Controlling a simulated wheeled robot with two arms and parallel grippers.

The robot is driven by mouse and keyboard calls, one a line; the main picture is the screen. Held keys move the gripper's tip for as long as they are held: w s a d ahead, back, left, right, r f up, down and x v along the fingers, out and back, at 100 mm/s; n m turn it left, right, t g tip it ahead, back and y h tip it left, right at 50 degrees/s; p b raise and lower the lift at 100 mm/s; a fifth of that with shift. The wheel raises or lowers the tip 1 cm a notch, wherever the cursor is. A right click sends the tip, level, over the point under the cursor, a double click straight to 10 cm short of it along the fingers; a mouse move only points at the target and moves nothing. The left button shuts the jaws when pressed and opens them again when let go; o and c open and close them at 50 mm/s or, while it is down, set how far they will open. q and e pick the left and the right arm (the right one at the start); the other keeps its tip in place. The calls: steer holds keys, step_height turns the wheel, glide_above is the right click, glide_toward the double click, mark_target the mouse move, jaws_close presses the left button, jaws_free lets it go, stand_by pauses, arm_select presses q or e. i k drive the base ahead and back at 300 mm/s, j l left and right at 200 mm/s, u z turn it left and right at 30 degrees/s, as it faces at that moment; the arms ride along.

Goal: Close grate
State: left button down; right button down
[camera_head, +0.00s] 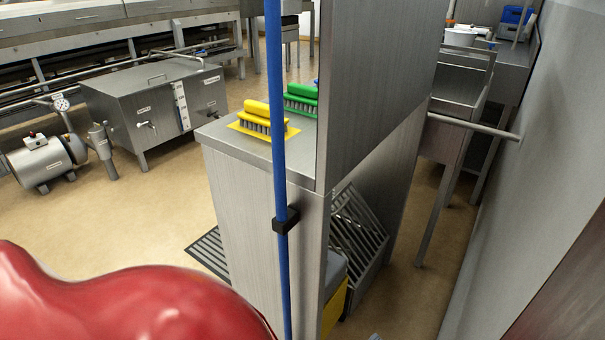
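A slatted metal grate (357,238) leans at a tilt in the opening on the right side of the steel cabinet (250,205). The cabinet's front edge and a raised steel panel (375,85) hide part of it. A second, dark slatted grate (209,251) lies flat on the floor to the left of the cabinet, partly hidden behind it. I cannot tell which grate the task means. Neither of my grippers shows in the head view.
A blue pole (279,150) with a black clip stands in front of the cabinet. Yellow (263,120) and green (301,99) brushes sit on its top. A steel tank (155,105) and a pump (45,160) stand at left. A grey wall (545,150) bounds the right. Tan floor is open at left.

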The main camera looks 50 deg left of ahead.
mark_target(369, 263)
steer(key=j+u, duration=0.1)
steer(key=u, duration=0.4)
steer(key=j+u, duration=0.1)
steer(key=u, duration=0.85)
steer(key=i+u, duration=0.1)
steer(key=i, duration=0.65)
